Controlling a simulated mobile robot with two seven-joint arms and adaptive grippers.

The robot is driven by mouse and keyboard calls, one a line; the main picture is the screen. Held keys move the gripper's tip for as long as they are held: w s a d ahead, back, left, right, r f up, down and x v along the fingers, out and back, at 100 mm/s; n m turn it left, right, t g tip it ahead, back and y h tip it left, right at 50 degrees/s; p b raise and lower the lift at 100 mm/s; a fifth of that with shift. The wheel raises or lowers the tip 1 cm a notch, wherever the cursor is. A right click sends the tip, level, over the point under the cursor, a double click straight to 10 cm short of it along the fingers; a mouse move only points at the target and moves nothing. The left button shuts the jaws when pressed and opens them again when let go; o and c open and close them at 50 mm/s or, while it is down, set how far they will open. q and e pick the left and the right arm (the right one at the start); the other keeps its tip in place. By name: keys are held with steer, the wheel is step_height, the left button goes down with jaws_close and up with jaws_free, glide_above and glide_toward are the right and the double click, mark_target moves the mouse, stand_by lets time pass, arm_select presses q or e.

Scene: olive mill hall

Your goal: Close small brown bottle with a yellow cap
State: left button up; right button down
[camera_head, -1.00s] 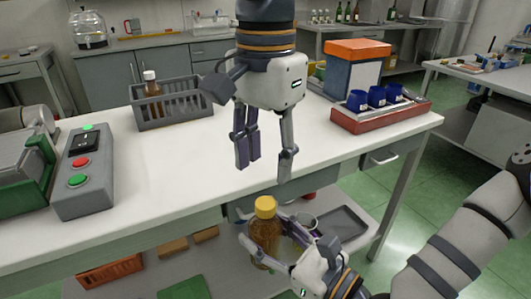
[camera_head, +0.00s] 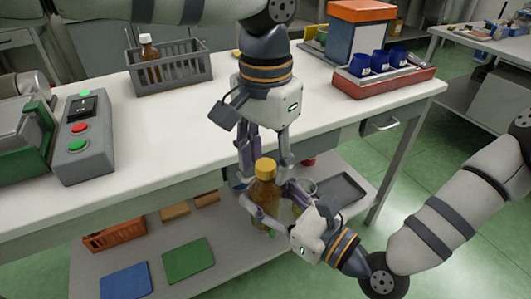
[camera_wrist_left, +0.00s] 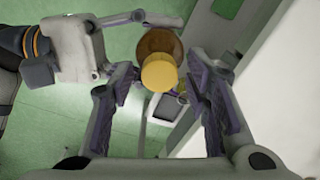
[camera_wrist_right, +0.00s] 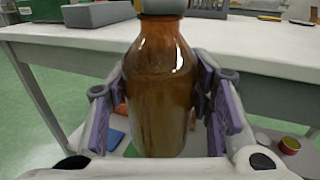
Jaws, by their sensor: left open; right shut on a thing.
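The small brown bottle (camera_head: 264,195) stands upright in front of the table's front edge, with the yellow cap (camera_head: 265,168) on its mouth. I cannot tell how tight the cap sits. My right gripper (camera_head: 266,208) is shut around the bottle's body; the right wrist view shows the brown glass (camera_wrist_right: 158,95) between its fingers. My left gripper (camera_head: 265,162) points down over the bottle, open, with its fingers on either side of the cap. In the left wrist view the cap (camera_wrist_left: 159,75) lies between the open fingers, apart from both.
A grey crate (camera_head: 180,75) on the table holds another brown bottle with a white cap (camera_head: 149,55). A control box (camera_head: 80,140) stands at left, and a red tray with blue cups (camera_head: 385,85) at right. The lower shelf (camera_head: 225,265) lies behind the bottle.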

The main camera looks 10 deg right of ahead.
arm_select(q)
jaws_close()
steer(key=shift+o, duration=0.7)
jaws_free()
step_height(320, 180, up, 12)
